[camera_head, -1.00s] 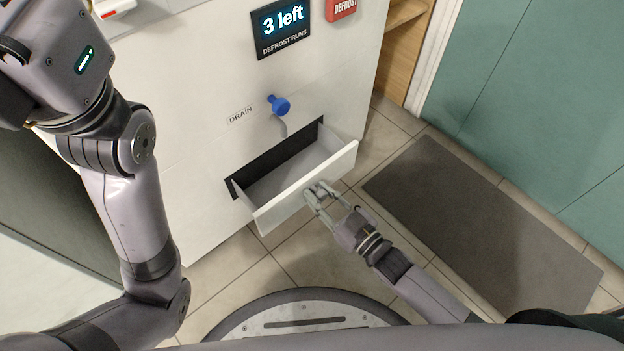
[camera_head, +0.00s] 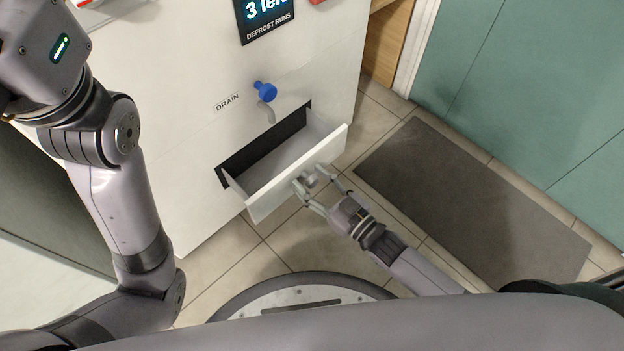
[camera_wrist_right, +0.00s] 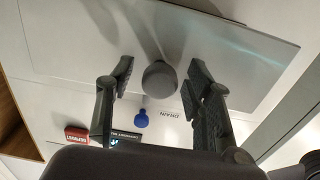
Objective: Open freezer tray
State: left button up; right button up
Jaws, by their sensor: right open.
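The freezer tray (camera_head: 298,173) is a white drawer that stands pulled out of the lower front of the white cabinet, its inside empty where it shows. A round grey knob (camera_head: 309,180) is on its front panel. My right gripper (camera_head: 312,176) is open at the panel, its fingers apart on either side of the knob. In the right wrist view the knob (camera_wrist_right: 160,78) sits between the two spread fingers, with a gap to each. My left arm crosses the left of the head view, but its gripper is out of frame.
A blue drain valve (camera_head: 265,91) sticks out above the tray, next to the DRAIN label. A dark display (camera_head: 264,15) reading defrost runs is higher up. A grey mat (camera_head: 470,205) lies on the tiled floor at the right, before green doors (camera_head: 530,90).

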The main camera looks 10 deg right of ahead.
jog(key=v, duration=1.1)
jog(key=shift+s+d, duration=0.15)
jog(key=shift+s, duration=0.15)
